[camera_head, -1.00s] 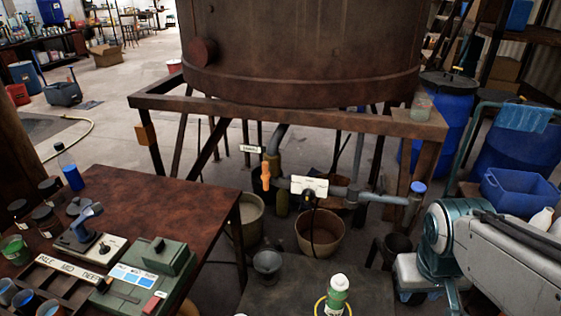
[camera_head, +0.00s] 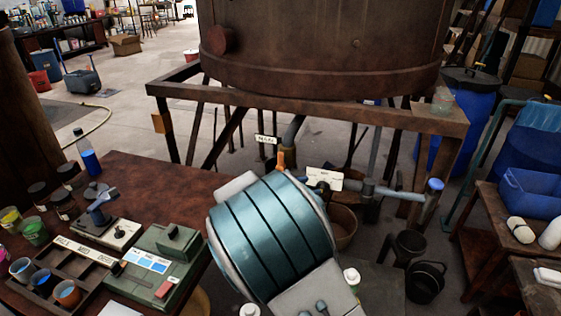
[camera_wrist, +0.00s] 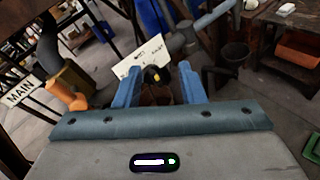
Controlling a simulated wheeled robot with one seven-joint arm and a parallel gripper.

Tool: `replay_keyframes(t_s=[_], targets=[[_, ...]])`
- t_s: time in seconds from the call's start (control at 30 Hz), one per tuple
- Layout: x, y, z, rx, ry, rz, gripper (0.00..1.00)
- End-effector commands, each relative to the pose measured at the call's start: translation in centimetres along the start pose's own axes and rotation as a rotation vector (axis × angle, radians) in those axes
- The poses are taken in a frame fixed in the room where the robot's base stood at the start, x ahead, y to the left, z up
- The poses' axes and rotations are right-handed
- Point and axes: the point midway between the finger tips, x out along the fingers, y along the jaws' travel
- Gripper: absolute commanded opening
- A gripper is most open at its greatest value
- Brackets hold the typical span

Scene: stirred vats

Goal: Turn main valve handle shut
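The main valve handle (camera_wrist: 68,95) is orange and sits on a brass-coloured valve body at the left of the wrist view, beside a white tag reading MAIN (camera_wrist: 22,90). In the head view, the handle (camera_head: 281,160) shows just above my teal arm link, which hides its lower part. The MAIN tag (camera_head: 266,139) hangs just to its upper left. My gripper (camera_wrist: 158,70) is open, with two blue fingers apart and nothing held between them. The handle lies left of both fingers. My arm hides the gripper in the head view.
A grey pipe (camera_head: 395,191) runs right under the vat frame (camera_head: 330,112). A brown table (camera_head: 140,185) stands left, and a black bucket (camera_head: 426,281) is on the floor.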

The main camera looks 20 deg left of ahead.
Motion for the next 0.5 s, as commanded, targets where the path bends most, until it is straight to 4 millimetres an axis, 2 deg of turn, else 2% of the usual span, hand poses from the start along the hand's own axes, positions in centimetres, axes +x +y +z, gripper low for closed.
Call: replay_keyframes(t_s=[0.03, 0.1, 0.2, 0.3, 0.37, 0.5], targets=[[-1.8, 2.5, -1.6, -0.079, -0.042, 0.084, 0.36], [-3.9, 5.1, -3.0, -0.165, -0.095, 0.178, 0.36], [-6.3, 7.7, -4.6, -0.253, -0.154, 0.276, 0.36], [-7.8, 9.1, -5.4, -0.300, -0.190, 0.331, 0.36], [-8.1, 9.5, -5.6, -0.312, -0.199, 0.345, 0.36], [-7.0, 10.0, -5.4, -0.316, -0.204, 0.347, 0.36]])
